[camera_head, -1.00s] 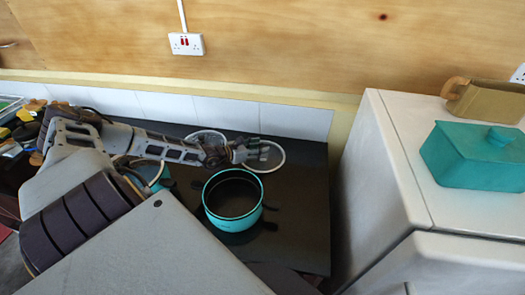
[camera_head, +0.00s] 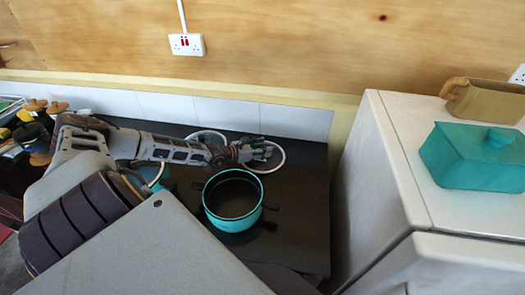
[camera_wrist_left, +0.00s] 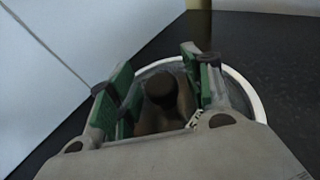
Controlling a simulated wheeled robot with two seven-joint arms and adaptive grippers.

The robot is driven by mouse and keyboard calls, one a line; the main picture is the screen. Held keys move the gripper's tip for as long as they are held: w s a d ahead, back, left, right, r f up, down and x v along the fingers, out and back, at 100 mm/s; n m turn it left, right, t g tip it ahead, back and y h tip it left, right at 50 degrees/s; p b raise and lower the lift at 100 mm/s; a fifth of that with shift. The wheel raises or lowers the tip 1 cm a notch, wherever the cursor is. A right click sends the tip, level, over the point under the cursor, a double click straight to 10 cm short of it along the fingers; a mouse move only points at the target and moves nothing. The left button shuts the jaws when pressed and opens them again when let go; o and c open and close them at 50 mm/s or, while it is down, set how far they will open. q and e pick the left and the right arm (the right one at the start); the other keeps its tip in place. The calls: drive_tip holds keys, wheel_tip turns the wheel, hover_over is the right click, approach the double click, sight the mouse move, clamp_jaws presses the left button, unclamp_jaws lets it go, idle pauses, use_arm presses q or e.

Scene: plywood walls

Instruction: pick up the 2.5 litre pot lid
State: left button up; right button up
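A round lid with a pale rim (camera_head: 281,160) lies on the dark hob behind the teal pot, partly hidden by my left gripper (camera_head: 262,151). In the left wrist view the lid (camera_wrist_left: 248,93) lies below the gripper, and its brown knob (camera_wrist_left: 163,88) stands between the two green-padded fingers of the left gripper (camera_wrist_left: 160,85). The fingers are apart, with a visible gap to the knob on the right; contact on the left is unclear. A second pale ring (camera_head: 207,133) shows behind the forearm. Size markings are not visible. My right gripper is out of view.
An open teal pot (camera_head: 233,222) stands on the dark hob (camera_head: 305,215), in front of the gripper. Another teal item is mostly hidden by my arm. A white cabinet (camera_head: 372,170) rises at right, bearing a teal box (camera_head: 475,160). The tiled wall is close behind.

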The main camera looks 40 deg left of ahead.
sight(263, 147)
use_arm(q)
clamp_jaws()
drive_tip(key=shift+r, duration=0.2)
drive_tip(key=shift+r+b, duration=0.45)
drive_tip(key=shift+r, duration=4.4)
